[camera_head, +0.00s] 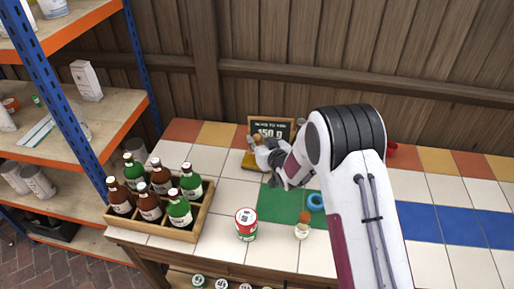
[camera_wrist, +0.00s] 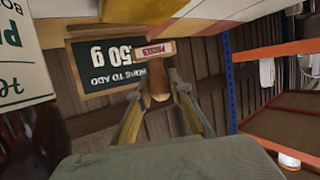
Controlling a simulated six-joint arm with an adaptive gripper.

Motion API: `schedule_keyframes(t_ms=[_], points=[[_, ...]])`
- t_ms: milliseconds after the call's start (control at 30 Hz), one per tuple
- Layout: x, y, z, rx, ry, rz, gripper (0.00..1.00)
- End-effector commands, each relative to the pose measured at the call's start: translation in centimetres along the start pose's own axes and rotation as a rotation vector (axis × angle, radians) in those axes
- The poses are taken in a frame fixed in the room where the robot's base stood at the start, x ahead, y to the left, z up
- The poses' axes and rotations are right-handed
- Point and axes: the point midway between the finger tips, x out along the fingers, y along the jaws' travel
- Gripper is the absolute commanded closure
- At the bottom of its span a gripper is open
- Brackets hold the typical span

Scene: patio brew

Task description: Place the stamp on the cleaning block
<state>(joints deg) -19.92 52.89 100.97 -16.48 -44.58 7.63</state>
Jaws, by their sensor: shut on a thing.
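The stamp (camera_wrist: 160,84) has a brown wooden handle and a pale base with a red label. In the wrist view it is between my gripper's two fingers (camera_wrist: 160,88), which are shut on its handle. In the head view my gripper (camera_head: 264,151) is at the back of the tiled table, in front of the small chalkboard. A yellow-brown block (camera_head: 249,162), likely the cleaning block, lies on the tiles just below my gripper. My gripper partly hides the block and the stamp there. I cannot tell whether the stamp touches the block.
The chalkboard (camera_head: 271,131) stands close behind my gripper. A wooden crate (camera_head: 158,225) of several bottles is at the left. A red-and-white can (camera_head: 246,224), a small jar (camera_head: 302,229) and a blue ring (camera_head: 315,201) stand nearer the front. Shelving (camera_head: 62,115) is at far left.

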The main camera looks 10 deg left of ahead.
Motion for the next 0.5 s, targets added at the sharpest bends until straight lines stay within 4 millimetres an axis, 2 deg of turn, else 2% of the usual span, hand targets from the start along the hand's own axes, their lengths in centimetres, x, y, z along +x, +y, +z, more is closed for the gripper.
schedule_keyframes(t_ms=[500], points=[[1.2,0.0,3.5,0.0,0.0,0.0,1.0]])
